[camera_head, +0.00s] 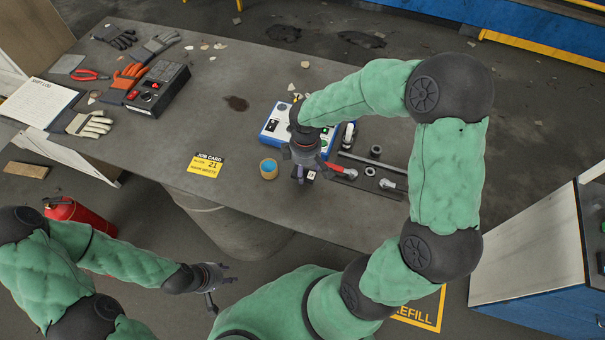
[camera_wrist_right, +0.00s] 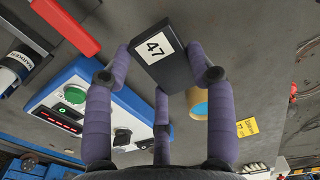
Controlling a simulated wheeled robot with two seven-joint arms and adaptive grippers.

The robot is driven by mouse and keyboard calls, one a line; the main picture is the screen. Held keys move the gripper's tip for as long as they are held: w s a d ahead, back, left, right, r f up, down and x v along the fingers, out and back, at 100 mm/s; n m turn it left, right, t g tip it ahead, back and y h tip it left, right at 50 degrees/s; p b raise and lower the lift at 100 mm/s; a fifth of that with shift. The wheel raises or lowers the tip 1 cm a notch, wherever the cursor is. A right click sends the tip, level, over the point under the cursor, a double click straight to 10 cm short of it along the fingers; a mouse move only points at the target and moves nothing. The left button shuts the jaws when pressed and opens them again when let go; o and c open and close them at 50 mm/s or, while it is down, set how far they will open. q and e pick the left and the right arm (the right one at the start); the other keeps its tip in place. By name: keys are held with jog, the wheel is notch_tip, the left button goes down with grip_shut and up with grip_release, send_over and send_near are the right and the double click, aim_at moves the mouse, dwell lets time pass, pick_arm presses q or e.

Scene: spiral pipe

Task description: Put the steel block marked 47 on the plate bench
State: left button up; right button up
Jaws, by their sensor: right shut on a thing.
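The dark steel block (camera_wrist_right: 170,72) with a white label reading 47 is between the purple fingers of my right gripper (camera_wrist_right: 164,68) in the right wrist view. That gripper is shut on it. In the head view my right gripper (camera_head: 303,176) points down over the front part of the grey bench (camera_head: 215,125), and the block (camera_head: 311,176) shows only partly beneath it. The block looks tilted in the wrist view; I cannot tell its height above the bench. My left gripper (camera_head: 222,285) is open and empty, low in front of the bench.
Close to the right gripper are a blue-and-white control box (camera_head: 270,129), a tan ring with blue inside (camera_head: 268,169), and a red-handled tool (camera_head: 338,170). Gloves, pliers and a black box (camera_head: 158,90) occupy the far left.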

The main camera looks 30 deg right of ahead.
jog(key=shift+w+a+f, duration=0.1)
jog(key=shift+w+f, duration=0.15)
jog(key=shift+f, duration=0.1)
jog(key=shift+w+a+f+b, duration=0.15)
jog(key=shift+f+b, duration=0.15)
jog(key=shift+f, duration=0.6)
jog(key=shift+w+d+f+b, duration=0.1)
jog(key=shift+f+b, duration=0.15)
jog(key=shift+f, duration=0.6)
jog(key=shift+f, duration=0.15)
jog(key=o, duration=1.5)
jog(key=shift+r, duration=0.25)
notch_tip(320, 180, up, 12)
jog(key=p, duration=0.3)
jog(key=shift+f, duration=0.1)
